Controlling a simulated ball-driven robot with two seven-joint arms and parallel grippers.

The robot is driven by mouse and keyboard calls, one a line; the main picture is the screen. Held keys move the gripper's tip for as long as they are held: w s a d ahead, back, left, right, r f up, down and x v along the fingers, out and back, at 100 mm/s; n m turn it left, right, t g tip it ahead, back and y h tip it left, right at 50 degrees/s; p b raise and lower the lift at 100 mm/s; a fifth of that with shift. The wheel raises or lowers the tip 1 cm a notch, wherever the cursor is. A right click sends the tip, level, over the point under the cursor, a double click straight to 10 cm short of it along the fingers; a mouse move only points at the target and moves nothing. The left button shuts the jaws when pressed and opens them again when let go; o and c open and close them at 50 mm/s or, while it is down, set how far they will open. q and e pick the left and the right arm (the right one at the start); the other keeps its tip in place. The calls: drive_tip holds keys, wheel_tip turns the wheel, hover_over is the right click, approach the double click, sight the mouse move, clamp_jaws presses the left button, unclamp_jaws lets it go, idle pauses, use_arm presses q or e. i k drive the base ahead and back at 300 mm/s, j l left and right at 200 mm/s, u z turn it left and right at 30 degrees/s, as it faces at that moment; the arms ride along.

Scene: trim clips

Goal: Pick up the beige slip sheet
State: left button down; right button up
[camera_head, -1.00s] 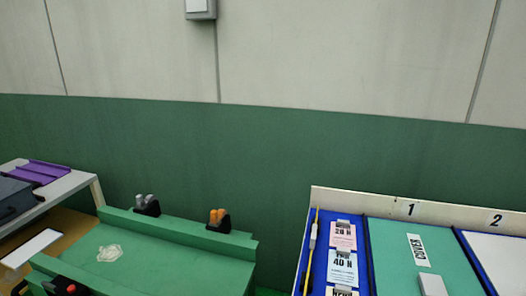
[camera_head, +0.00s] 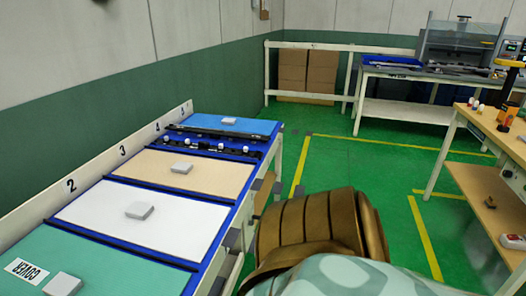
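The beige slip sheet (camera_head: 150,169) lies flat in the section of the blue bench by number 3. A small grey block (camera_head: 181,168) sits on it near its middle. A white sheet (camera_head: 110,215) lies on its near side, and a black divider strip runs between them. Neither gripper shows. A bronze-coloured segmented part and a pale patterned part at the bottom centre seem to be my own arm; its hand is out of view.
A green sheet (camera_head: 90,262) with a COVER label lies nearest, and a blue sheet (camera_head: 228,125) lies at the far end. A side table (camera_head: 405,107) stands at the back right and a wooden workbench (camera_head: 465,115) at the right. Green floor (camera_head: 345,160) is open between them.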

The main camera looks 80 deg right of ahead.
sight(219, 179)
drive_tip(key=z, duration=1.85)
drive_tip(key=i+l+z, duration=0.75)
drive_tip(key=i+l, duration=0.25)
drive_tip(key=i+l+z, duration=0.4)
drive_tip(key=i, duration=0.15)
drive_tip(key=i+u, duration=0.2)
drive_tip(key=i, duration=0.25)
drive_tip(key=i+l+u, duration=0.25)
drive_tip(key=i, duration=0.2)
drive_tip(key=j, duration=0.1)
